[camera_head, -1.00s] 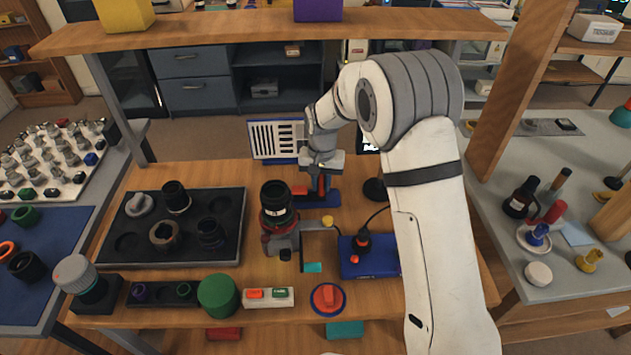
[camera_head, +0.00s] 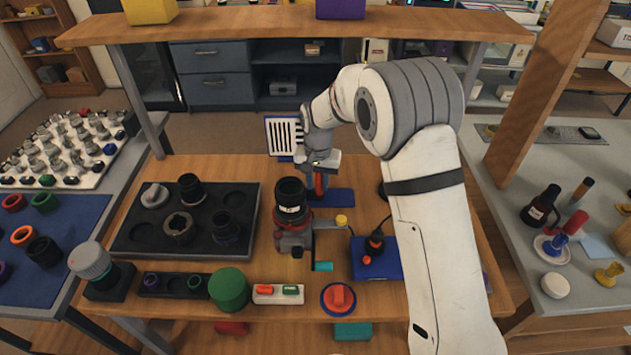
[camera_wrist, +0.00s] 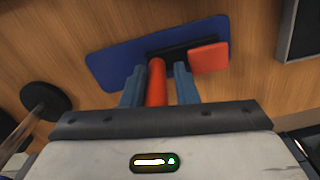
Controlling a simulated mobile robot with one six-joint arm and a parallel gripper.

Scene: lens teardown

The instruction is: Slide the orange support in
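An orange-red upright piece (camera_wrist: 156,84), which looks like the orange support, stands between the two blue fingers of my gripper (camera_wrist: 159,78) in the wrist view. A narrow gap shows on its right side; the left finger is very near or touching. Below it lies a blue plate (camera_wrist: 110,62) with a black strip (camera_wrist: 180,50) and a flat orange-red block (camera_wrist: 209,57) at the strip's right end. In the head view the orange piece (camera_head: 319,183) shows under my gripper, over the blue plate (camera_head: 335,198). Its lower end and seating are hard to make out.
A black lens on a grey-red stand (camera_head: 292,215) is just left and in front of the plate. A teal-handled crank (camera_head: 322,266) and a blue box (camera_head: 375,262) are nearer. A black tray (camera_head: 150,230) with lens parts lies left. Bare wood shows behind the plate.

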